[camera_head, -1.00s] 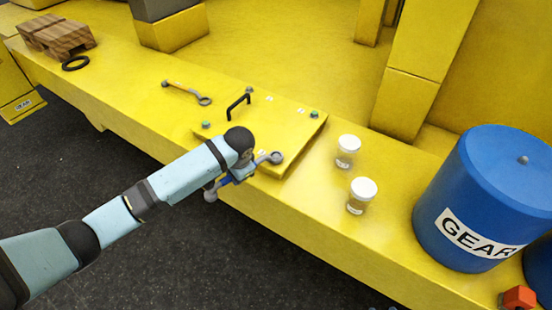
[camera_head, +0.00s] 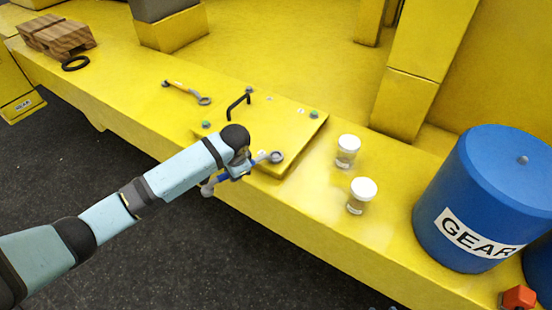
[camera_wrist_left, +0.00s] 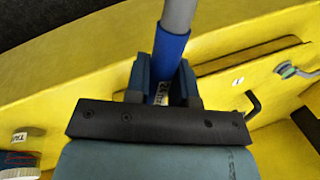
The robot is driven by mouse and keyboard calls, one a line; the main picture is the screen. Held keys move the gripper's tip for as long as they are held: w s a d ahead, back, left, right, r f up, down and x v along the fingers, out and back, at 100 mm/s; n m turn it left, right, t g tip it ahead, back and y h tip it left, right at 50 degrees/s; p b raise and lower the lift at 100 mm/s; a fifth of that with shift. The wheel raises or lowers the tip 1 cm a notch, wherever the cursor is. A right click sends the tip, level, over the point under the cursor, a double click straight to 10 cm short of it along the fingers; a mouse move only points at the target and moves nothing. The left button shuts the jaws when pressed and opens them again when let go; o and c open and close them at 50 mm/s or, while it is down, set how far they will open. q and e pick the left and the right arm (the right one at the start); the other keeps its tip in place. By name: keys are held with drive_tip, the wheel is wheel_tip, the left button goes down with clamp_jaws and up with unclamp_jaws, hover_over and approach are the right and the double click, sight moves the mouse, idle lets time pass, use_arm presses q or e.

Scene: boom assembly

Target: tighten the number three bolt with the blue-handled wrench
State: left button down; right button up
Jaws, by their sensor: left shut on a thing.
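My left gripper (camera_head: 240,172) is shut on the blue-handled wrench (camera_head: 223,178), around its blue grip. The wrench slants across the near edge of the yellow plate (camera_head: 290,125). Its ring end (camera_head: 277,157) is at the plate's near right corner, and its other end hangs out past the bench edge. The left wrist view shows the blue grip (camera_wrist_left: 170,48) between the fingers. Bolts show at the left (camera_head: 206,124), far (camera_head: 249,90) and right (camera_head: 314,114) corners. Any bolt under the ring is hidden, and I cannot read the bolt numbers. My right gripper is not in view.
A black handle (camera_head: 238,106) rises from the plate. An orange-handled wrench (camera_head: 187,92) lies beyond it. Two white-lidded jars (camera_head: 348,150) (camera_head: 361,195) and a blue GEAR drum (camera_head: 480,195) stand to the right. A wooden pallet (camera_head: 56,36) and black ring (camera_head: 76,63) are far left.

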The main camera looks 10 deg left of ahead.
use_arm(q)
drive_tip(key=shift+w+a, duration=0.2)
drive_tip(key=shift+w+a+m, duration=0.1)
drive_tip(key=shift+m, duration=0.2)
drive_tip(key=shift+w+a, duration=0.2)
drive_tip(key=shift+w, duration=0.05)
drive_tip(key=shift+a+m, duration=0.1)
drive_tip(key=shift+m, duration=0.2)
drive_tip(key=shift+w+a+m, duration=0.2)
drive_tip(key=shift+w+m, duration=0.1)
drive_tip(key=shift+w+a, duration=0.1)
idle(0.5)
drive_tip(key=shift+w+a+m, duration=0.2)
drive_tip(key=shift+w+m, duration=0.05)
drive_tip(key=shift+m, duration=0.05)
drive_tip(key=shift+s+d, duration=0.1)
drive_tip(key=shift+d, duration=0.05)
